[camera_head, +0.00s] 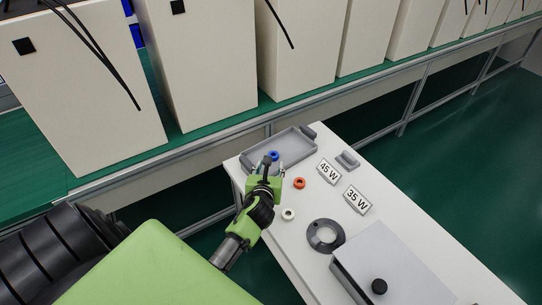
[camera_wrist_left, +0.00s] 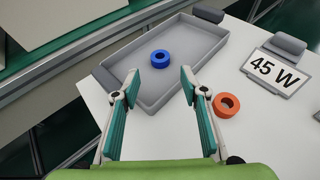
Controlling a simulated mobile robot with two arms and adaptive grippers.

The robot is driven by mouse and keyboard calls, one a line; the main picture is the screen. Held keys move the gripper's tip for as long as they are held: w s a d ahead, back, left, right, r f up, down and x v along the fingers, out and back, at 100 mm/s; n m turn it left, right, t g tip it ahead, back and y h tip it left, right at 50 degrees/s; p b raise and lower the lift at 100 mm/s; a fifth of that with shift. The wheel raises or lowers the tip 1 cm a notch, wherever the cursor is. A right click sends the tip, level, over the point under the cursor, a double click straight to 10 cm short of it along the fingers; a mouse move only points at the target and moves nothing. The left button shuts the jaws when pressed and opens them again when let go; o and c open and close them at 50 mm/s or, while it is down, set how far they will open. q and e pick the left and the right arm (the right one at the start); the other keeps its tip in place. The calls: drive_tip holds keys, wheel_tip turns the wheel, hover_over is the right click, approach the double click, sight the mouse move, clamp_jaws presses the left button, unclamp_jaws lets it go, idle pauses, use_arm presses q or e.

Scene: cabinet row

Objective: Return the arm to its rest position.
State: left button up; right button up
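My left gripper (camera_head: 266,168) is over the near edge of the grey tray on the white table. In the left wrist view the left gripper (camera_wrist_left: 160,82) is open with nothing between its teal-padded fingers. A blue ring (camera_wrist_left: 160,58) lies inside the grey tray (camera_wrist_left: 205,48), beyond the fingertips. The blue ring (camera_head: 273,155) also shows in the head view, close to the gripper. My left arm (camera_head: 235,243) reaches in from the lower left. My right gripper is not in view.
Cream cabinets (camera_head: 200,65) stand behind.

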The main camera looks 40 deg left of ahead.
use_arm(q)
drive_tip(key=shift+s+d+r, duration=0.3)
drive_tip(key=shift+s, duration=0.3)
